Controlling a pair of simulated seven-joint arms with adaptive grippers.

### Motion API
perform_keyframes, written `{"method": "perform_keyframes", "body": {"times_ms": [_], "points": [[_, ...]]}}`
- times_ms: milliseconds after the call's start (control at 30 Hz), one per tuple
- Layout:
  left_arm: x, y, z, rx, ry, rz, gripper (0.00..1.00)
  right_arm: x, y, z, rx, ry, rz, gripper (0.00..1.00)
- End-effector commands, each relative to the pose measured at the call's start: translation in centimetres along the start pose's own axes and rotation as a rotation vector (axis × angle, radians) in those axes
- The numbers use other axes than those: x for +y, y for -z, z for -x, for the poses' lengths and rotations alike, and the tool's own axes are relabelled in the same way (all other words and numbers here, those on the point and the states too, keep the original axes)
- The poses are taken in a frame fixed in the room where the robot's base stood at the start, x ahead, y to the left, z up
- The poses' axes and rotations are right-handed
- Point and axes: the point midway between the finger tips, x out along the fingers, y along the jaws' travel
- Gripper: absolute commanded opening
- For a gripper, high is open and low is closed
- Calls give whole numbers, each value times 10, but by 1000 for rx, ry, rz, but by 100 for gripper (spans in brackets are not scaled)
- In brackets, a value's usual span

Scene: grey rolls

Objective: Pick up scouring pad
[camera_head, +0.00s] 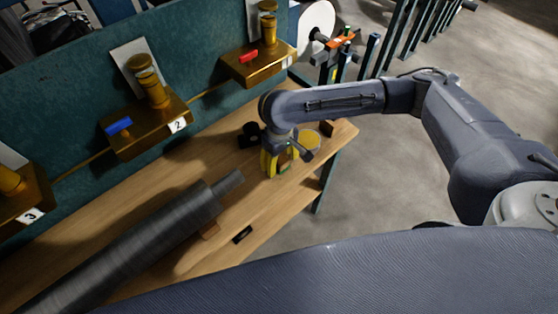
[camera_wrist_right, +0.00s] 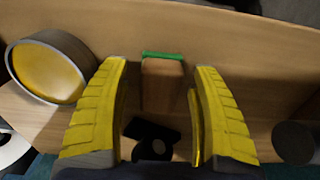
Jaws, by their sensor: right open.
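A brown block with a green strip along its far edge, which looks like the scouring pad (camera_wrist_right: 162,84), stands on the wooden table in the right wrist view. My right gripper (camera_wrist_right: 160,122) has its yellow fingers spread wide, with the pad beyond and between the fingertips, and nothing is held. In the head view my right gripper (camera_head: 278,162) points down over the right end of the table. There the arm and fingers mostly hide the pad. My left gripper is not in view.
A round tin with a yellow top (camera_wrist_right: 48,70) is left of the fingers. A black object (camera_wrist_right: 152,134) lies between them and a dark round object (camera_wrist_right: 294,142) is at right. Brass fixtures (camera_head: 150,125) line the blue-green back panel.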

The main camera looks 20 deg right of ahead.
Motion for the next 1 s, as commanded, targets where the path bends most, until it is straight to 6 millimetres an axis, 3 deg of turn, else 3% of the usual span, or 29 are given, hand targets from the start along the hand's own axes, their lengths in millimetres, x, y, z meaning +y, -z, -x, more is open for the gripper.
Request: {"method": "perform_keyframes", "body": {"times_ms": [167,667,1000], "points": [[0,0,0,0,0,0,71,0,0,0,0,0,0,65],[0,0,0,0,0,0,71,0,0,0,0,0,0,7],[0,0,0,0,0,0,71,0,0,3,0,0,0,5]]}}
